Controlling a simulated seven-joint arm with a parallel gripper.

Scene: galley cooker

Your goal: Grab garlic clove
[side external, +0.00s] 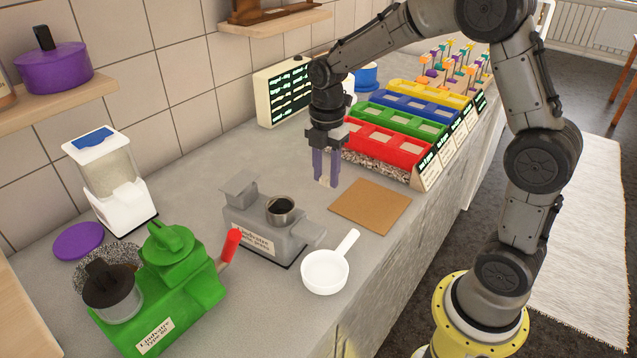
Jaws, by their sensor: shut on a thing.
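My gripper (326,176) points down above the grey counter, left of the brown board and behind the grey press. Its purple fingers are shut on a small pale thing (325,182), which fits the garlic clove. The fingers hide most of it, so its shape is hard to tell. I cannot tell whether it touches the counter.
A grey press (262,232) and a white-handled cup (325,272) stand in front. A brown board (370,206) lies to the right. Coloured bins (385,143) are behind, and a green machine (160,285) is front left. Bare counter (200,205) lies to the left.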

